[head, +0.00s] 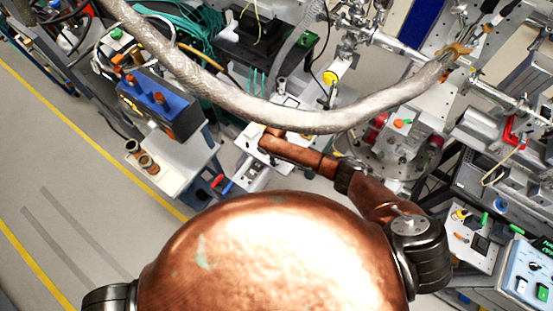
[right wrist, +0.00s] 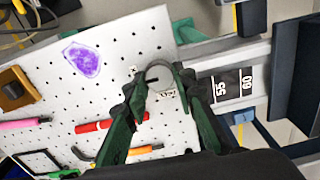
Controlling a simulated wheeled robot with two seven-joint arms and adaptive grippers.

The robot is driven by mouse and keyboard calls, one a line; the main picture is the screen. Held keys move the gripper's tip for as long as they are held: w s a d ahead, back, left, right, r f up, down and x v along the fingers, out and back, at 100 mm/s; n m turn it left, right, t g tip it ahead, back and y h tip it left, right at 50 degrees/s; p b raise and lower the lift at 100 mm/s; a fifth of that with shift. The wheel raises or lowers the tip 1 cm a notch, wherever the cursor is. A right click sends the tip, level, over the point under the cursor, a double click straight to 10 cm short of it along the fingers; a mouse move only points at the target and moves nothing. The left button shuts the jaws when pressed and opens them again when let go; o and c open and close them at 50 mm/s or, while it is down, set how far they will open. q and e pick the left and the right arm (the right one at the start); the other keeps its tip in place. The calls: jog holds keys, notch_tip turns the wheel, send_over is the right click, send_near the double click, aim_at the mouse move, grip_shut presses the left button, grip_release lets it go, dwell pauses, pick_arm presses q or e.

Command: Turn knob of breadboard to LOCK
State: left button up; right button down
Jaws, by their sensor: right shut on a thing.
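In the right wrist view, the breadboard (right wrist: 130,45) is a white plate with rows of holes, tilted in the picture. A small grey rounded part (right wrist: 158,67), which looks like the knob, is at its right edge between the dark green fingers of my right gripper (right wrist: 160,85). The gripper is shut on it, one finger on each side. A small white label with dark marks (right wrist: 168,93) shows beside it; I cannot read it or tell the knob's setting. In the head view my right forearm reaches left and hides most of the knob area. My left gripper is out of view.
A red tool (right wrist: 105,125), a pink tool (right wrist: 20,123) and a brown block (right wrist: 14,88) are on the board. A scale marked 55 and 60 (right wrist: 232,86) is to its right. In the head view a thick silvery hose (head: 290,120) arches just beyond my forearm.

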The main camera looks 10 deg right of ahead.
jog(key=shift+w, duration=0.1)
jog(key=c, duration=1.6)
grip_release()
notch_tip(320, 180, up, 12)
